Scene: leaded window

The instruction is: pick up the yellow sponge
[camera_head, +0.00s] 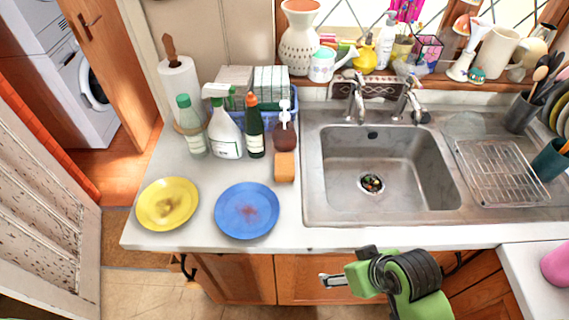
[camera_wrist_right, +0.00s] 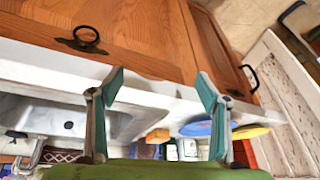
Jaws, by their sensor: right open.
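The yellow sponge (camera_head: 285,167), an orange-yellow block, lies on the white counter left of the sink, just in front of a dark red soap bottle. It also shows in the right wrist view (camera_wrist_right: 157,136), beyond and between my fingers. My right gripper (camera_head: 328,281) is in front of the counter's front edge, before the wooden cabinet doors. It is apart from the sponge. In the right wrist view its two fingers (camera_wrist_right: 160,82) are spread with nothing between them. My left gripper is not in view.
A stained blue plate (camera_head: 247,210) and a yellow plate (camera_head: 167,204) lie left of the sponge. Several bottles, including a green one (camera_head: 254,130), stand behind. The steel sink (camera_head: 335,207) is on the right. The counter's front edge (camera_head: 290,245) lies between my right gripper and the sponge.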

